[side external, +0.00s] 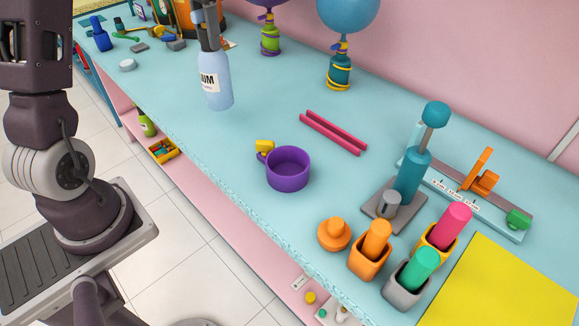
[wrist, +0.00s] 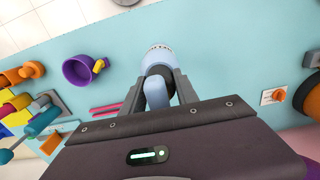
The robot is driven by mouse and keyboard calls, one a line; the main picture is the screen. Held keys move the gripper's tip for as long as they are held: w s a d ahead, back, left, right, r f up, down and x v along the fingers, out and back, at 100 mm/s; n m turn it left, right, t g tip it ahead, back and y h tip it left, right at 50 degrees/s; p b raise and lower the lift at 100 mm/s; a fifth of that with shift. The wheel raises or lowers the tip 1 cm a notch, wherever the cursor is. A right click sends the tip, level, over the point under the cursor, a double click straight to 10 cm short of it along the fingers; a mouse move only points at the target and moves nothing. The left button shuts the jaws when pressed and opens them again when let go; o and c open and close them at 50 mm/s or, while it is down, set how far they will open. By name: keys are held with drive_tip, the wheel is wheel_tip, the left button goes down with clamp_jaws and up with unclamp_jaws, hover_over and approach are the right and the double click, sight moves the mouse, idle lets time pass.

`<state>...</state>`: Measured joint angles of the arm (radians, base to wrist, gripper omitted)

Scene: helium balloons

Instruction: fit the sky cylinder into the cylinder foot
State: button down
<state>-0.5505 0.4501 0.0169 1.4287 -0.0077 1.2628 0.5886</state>
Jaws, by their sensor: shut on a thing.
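The sky cylinder (side external: 215,83) is a pale blue bottle with a white label, upright over the left part of the table. My gripper (side external: 208,40) is shut on its neck from above. In the wrist view the cylinder (wrist: 158,58) shows between the fingers of my gripper (wrist: 158,80). I cannot tell whether its base touches the table. The cylinder foot appears to be the purple open round cup (side external: 288,170) with a yellow knob on its side, standing empty to the right and nearer the front edge. It also shows at upper left in the wrist view (wrist: 76,73).
Pink rails (side external: 333,132) lie behind the purple cup. A teal pump (side external: 411,175) on a grey plate and several coloured pots stand at right. Two balloons on weights, one teal (side external: 340,70), stand at the back. Table between cylinder and cup is clear.

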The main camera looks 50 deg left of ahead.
drive_tip(key=shift+d, duration=0.1)
drive_tip(key=d+r, duration=0.4)
drive_tip(key=d, duration=0.9)
drive_tip(key=s+d+r, duration=0.1)
drive_tip(key=d+r, duration=0.3)
drive_tip(key=d, duration=0.9)
drive_tip(key=shift+s+d+r, duration=0.15)
drive_tip(key=shift+d+r, duration=0.05)
wheel_tip(320, 180, down, 8)
drive_tip(key=shift+f, duration=2.65)
idle(0.3)
drive_tip(key=c, duration=0.9)
unclamp_jaws()
drive_tip(key=shift+o, duration=0.2)
wheel_tip(320, 180, up, 8)
